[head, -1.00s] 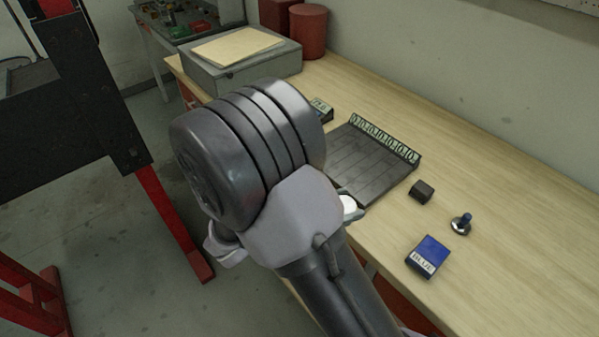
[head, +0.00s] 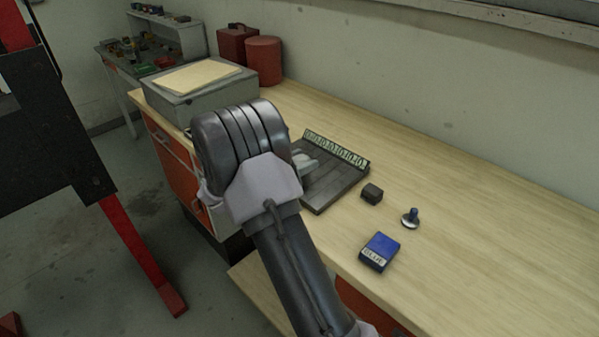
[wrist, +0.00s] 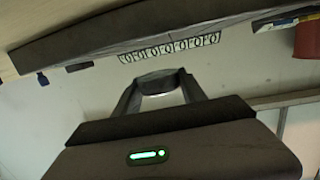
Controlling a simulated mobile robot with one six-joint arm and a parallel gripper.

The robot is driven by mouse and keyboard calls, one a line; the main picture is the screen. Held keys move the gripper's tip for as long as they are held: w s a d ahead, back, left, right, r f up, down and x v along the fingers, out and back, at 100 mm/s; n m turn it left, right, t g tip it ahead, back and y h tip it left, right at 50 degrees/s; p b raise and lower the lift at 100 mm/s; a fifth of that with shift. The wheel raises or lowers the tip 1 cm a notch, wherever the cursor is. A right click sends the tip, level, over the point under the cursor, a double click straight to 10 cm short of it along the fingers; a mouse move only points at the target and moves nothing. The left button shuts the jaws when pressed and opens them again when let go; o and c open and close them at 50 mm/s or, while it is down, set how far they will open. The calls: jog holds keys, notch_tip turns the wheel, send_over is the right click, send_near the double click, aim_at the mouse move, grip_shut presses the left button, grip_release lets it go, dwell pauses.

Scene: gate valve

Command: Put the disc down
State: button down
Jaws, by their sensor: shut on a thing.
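In the wrist view my gripper (wrist: 158,88) is shut on the disc (wrist: 160,80), a short dark round piece with a pale shiny edge held between the two fingertips. In the head view the pale gripper tip (head: 305,164) shows just past my wrist, over the left part of the dark grooved tray (head: 335,187). The disc cannot be told apart there. The tray lies on the wooden bench and has a strip of round marks along its back edge. The strip also shows in the wrist view (wrist: 170,47). Whether the disc touches anything is unclear.
On the bench (head: 480,240), right of the tray, are a small black block (head: 371,194), a blue-topped knob (head: 411,217) and a blue box (head: 380,252) labelled BLUE. A grey case (head: 200,95) and red canisters (head: 263,62) stand at the back left. The right bench is clear.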

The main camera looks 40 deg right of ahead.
jog(key=shift+w+d+f, duration=0.15)
jog(key=shift+w+d, duration=0.15)
jog(key=shift+w, duration=0.15)
jog(key=shift+f+b, duration=0.65)
jog(key=shift+f, duration=0.95)
jog(key=shift+f+b, duration=0.2)
jog(key=shift+b, duration=0.1)
jog(key=c, duration=0.7)
grip_release()
jog(key=shift+o, duration=0.2)
